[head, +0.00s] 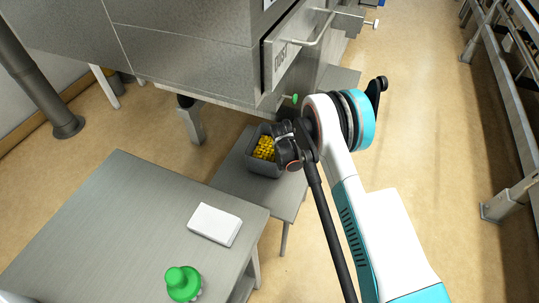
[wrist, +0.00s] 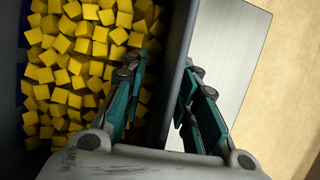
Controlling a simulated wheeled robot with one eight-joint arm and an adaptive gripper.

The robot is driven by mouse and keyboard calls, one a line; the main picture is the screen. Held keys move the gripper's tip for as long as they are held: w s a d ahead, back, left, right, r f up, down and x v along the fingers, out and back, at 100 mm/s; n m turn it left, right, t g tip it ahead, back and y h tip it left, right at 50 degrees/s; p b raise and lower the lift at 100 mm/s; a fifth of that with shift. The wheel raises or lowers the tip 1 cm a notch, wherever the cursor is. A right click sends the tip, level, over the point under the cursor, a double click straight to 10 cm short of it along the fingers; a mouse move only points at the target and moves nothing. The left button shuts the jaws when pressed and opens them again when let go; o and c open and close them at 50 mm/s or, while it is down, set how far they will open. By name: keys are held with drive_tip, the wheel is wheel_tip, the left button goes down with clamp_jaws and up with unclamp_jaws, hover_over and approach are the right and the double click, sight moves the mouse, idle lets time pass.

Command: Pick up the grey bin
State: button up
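The grey bin (head: 263,170) stands on a low grey table in the head view and holds many yellow cubes (head: 264,148). In the wrist view the bin's wall (wrist: 178,45) runs from top to bottom through the middle, with the yellow cubes (wrist: 68,75) left of it. My gripper (wrist: 165,72) is open and straddles this wall. One finger is over the cubes inside, and the other is on the outer side. Cubes show between the inner finger and the wall. In the head view my gripper (head: 288,148) is at the bin's right side, its fingertips hidden.
The low table (head: 235,187) sits beside a large grey machine with an open drawer (head: 298,45). A nearer table (head: 110,210) carries a white box (head: 214,224) and a green-topped object (head: 183,283). Open floor lies to the right, before a metal rail (head: 500,75).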

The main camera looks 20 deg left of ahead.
clamp_jaws()
idle(0.5)
